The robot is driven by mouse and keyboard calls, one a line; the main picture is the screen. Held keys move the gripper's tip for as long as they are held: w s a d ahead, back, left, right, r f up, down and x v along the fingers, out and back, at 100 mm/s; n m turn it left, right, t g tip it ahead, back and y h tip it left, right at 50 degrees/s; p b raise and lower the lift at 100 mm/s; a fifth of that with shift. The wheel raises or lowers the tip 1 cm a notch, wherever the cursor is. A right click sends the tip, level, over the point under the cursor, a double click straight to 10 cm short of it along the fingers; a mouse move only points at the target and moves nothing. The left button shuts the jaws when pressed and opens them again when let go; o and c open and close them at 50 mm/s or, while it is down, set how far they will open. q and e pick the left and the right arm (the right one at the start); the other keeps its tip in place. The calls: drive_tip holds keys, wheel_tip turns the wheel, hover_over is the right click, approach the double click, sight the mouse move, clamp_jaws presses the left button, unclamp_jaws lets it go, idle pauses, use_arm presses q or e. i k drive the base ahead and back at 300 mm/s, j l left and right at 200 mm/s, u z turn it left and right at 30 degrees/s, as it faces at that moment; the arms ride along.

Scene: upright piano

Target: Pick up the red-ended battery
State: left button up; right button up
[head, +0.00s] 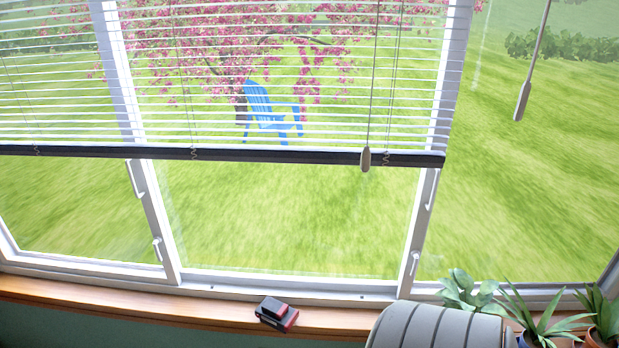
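A small dark block with a red end (277,314) lies on the wooden window sill, near the bottom middle of the head view. It looks like the red-ended battery, but it is small and its details cannot be made out. The red shows along its front and right side. Neither of my grippers is in view.
The wooden sill (130,304) runs along the bottom under the window, clear to the left of the block. A grey ribbed seat back (436,328) stands to the right. Potted plants (540,322) fill the lower right corner. A half-raised blind (270,154) hangs above.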

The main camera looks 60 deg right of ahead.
sight(276, 315)
drive_tip(key=z, duration=1.6)
